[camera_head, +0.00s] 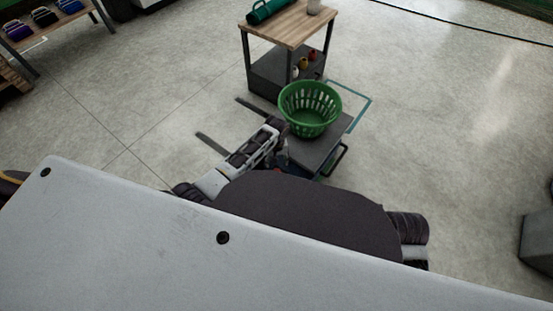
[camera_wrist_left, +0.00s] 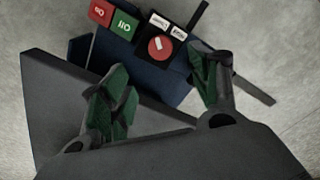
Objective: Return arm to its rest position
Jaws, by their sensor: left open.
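My left arm (camera_head: 250,152) reaches forward from my body, bent low beside a grey-topped cart (camera_head: 327,147). My left gripper (camera_wrist_left: 158,78) shows in the wrist view with its two green-padded fingers spread apart and nothing between them. Beyond the fingers is a dark blue box with a control panel (camera_wrist_left: 157,35) that has red and green buttons and a round red knob. In the head view the gripper's fingertips are hard to make out near the cart's left side. My right gripper is not in view.
A green basket (camera_head: 310,108) stands on the cart. A wooden-topped table (camera_head: 288,28) with a green cylinder (camera_head: 268,10) is behind it. Two dark bars (camera_head: 213,145) lie low on the left. A shelf with bags (camera_head: 45,17) is far left; the floor between is clear.

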